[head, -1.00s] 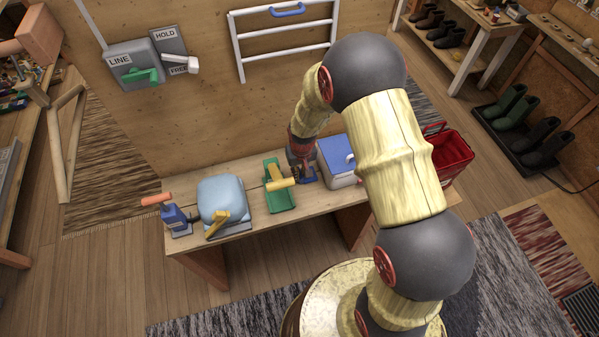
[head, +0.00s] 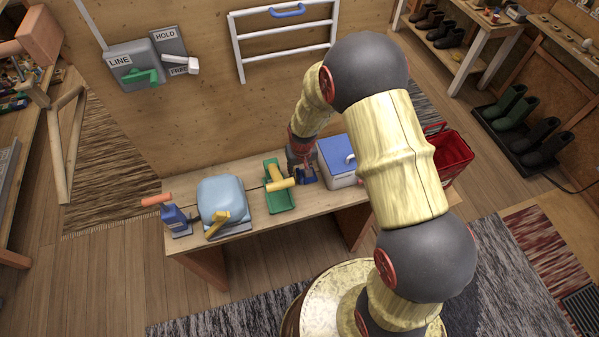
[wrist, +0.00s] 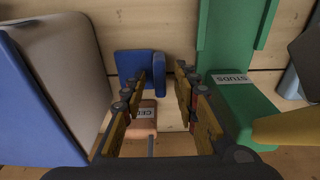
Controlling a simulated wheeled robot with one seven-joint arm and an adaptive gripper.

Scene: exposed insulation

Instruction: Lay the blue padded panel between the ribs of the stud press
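The stud press is green (head: 282,198) with a yellow handle, and stands on the bench just left of my gripper. Its "STUDS" label shows in the wrist view (wrist: 232,80). My gripper (wrist: 170,64) is over the bench between the press and a blue-lidded box, with fingers apart. Below it lies a small blue piece (wrist: 131,66) with a raised blue fin (wrist: 158,75) close by the left fingertip; I cannot tell whether they touch. This looks like the blue panel, but padding is not clear. The head view shows it partly hidden (head: 309,178).
A white box with a blue lid (head: 337,151) stands close right of my gripper. An orange-brown labelled block (wrist: 143,118) lies below my fingers.

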